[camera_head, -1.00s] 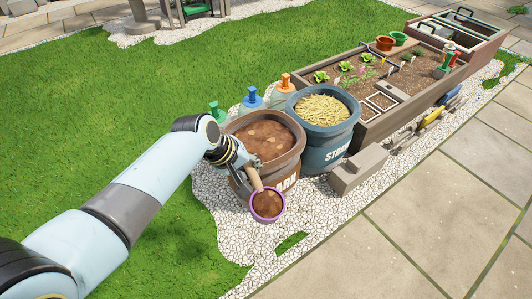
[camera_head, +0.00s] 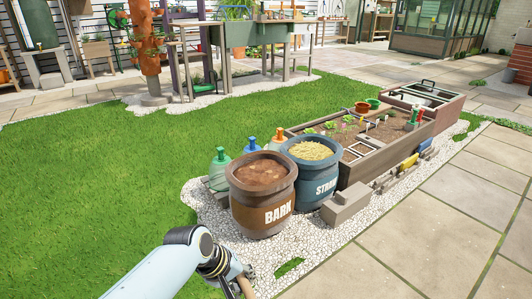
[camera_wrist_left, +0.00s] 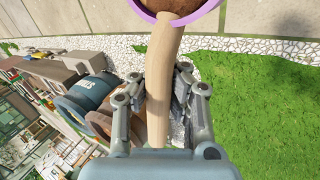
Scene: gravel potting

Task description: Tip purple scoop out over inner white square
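My left gripper (camera_head: 240,276) is at the bottom edge of the head view, in front of the bark pot. In the left wrist view, its fingers (camera_wrist_left: 172,88) are shut around the pale wooden handle of the purple scoop (camera_wrist_left: 188,19). The scoop's purple rim is at the top of that view, with brown bark inside it, partly cut off. In the head view the scoop's bowl is below the frame. White square frames (camera_head: 362,150) lie on the soil of the wooden planter bed; the inner one is hard to make out. My right gripper is not in view.
The brown bark pot (camera_head: 262,215) and blue straw pot (camera_head: 323,186) stand between my gripper and the planter bed (camera_head: 402,147). Concrete blocks (camera_head: 346,206) sit beside the straw pot. Bottles (camera_head: 220,168) stand behind the pots. Paving at right is clear.

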